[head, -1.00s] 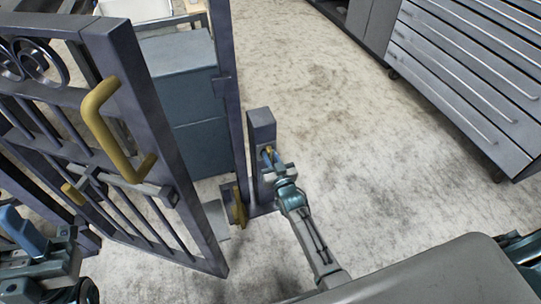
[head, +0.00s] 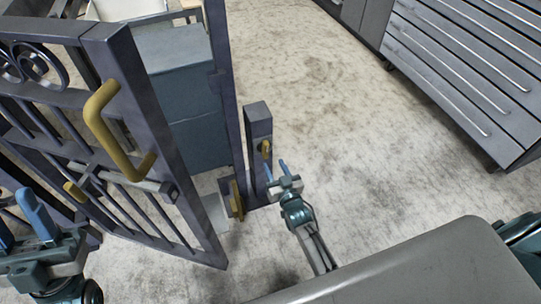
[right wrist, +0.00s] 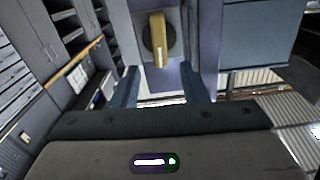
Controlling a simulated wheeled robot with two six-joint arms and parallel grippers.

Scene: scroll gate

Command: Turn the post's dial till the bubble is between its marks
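The grey post (head: 258,130) stands right of the gate, with a yellow dial handle (head: 265,149) on its face. In the right wrist view the handle (right wrist: 158,42) is a nearly upright yellow bar on a dark round base. My right gripper (head: 276,168) is open and empty, just in front of and below the dial, apart from it. Its two fingers show either side below the handle in the right wrist view (right wrist: 160,88). My left gripper (head: 22,222) is open and empty at the lower left. I cannot make out the bubble or its marks.
The dark barred gate (head: 150,130) with a yellow pull handle (head: 108,130) stands at the left. A yellow piece (head: 237,198) sits low beside the post. A blue-grey cabinet (head: 185,100) stands behind, and grey drawers (head: 460,70) at the right. The floor between is clear.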

